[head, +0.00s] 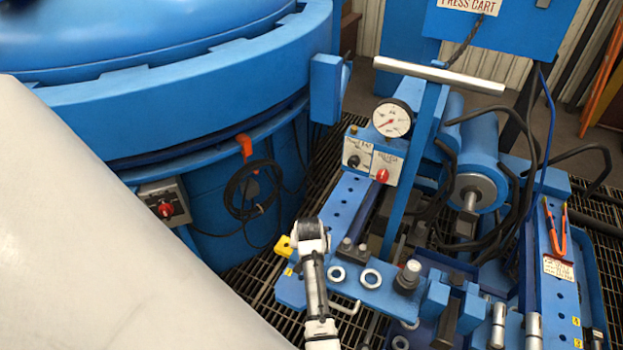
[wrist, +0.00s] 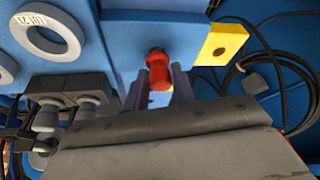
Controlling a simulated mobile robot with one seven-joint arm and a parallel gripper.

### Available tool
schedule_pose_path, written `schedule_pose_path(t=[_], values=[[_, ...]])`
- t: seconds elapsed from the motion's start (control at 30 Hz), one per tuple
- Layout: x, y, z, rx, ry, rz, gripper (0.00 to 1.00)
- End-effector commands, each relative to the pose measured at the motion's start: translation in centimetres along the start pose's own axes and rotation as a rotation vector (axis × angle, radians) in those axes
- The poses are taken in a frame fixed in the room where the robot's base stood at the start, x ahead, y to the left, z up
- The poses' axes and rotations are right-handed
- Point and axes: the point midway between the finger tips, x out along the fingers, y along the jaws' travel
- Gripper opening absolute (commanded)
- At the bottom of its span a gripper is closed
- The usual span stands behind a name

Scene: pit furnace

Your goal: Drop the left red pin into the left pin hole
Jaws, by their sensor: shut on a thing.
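The red pin (wrist: 158,70) shows in the wrist view, upright in the picture between the two fingers of my gripper (wrist: 160,88). The gripper is shut on it. A dark round spot shows at the pin's far end, against the blue plate; I cannot tell whether it is the pin hole or part of the pin. I cannot tell whether the pin touches the plate. In the head view my gripper (head: 308,236) is over the left end of the blue cart's plate (head: 290,292), and its own wrist hides the pin and the spot below.
A yellow tab (wrist: 222,43) sits at the plate edge beside the pin. Pale rings (head: 371,278) and dark bolts (head: 345,248) stand close to my gripper's right. The big blue furnace (head: 200,90) is at the left. A pressure gauge (head: 393,118) stands farther back.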

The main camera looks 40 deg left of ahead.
Motion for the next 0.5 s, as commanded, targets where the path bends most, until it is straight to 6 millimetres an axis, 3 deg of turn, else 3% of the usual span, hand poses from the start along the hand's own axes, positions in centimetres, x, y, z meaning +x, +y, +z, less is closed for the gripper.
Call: schedule_pose_path(t=[0.4, 0.43, 0.5], values=[[-0.02, -0.01, -0.02, 0.0, 0.0, 0.0, 0.0], [-0.02, -0.01, -0.02, 0.0, 0.0, 0.0, 0.29], [-0.02, -0.01, -0.02, 0.0, 0.0, 0.0, 0.38]])
